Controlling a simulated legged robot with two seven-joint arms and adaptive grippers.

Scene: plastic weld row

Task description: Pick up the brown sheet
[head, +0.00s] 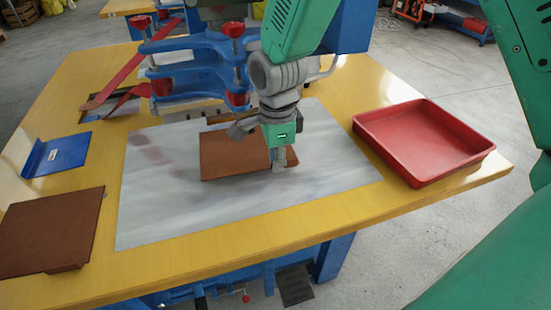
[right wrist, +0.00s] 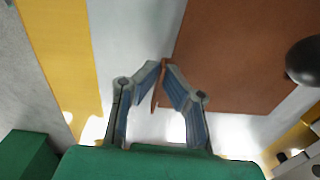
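The brown sheet (head: 225,158) lies on the grey mat (head: 160,215) in the middle of the table, with a raised lip along an edge. In the head view my right gripper (head: 259,145) is low over its right part and hides some of it. In the right wrist view the brown sheet (right wrist: 235,55) fills the upper right. My right gripper's fingertips (right wrist: 163,75) are close together with the sheet's thin brown lip between them. A second brown sheet (head: 50,230) lies at the table's left front. My left gripper is not in view.
A blue machine with red knobs (head: 195,75) stands behind the mat. A red tray (head: 420,140) is at the right, and it looks empty. A blue bent plate (head: 57,155) lies at the left. The mat's front half is clear.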

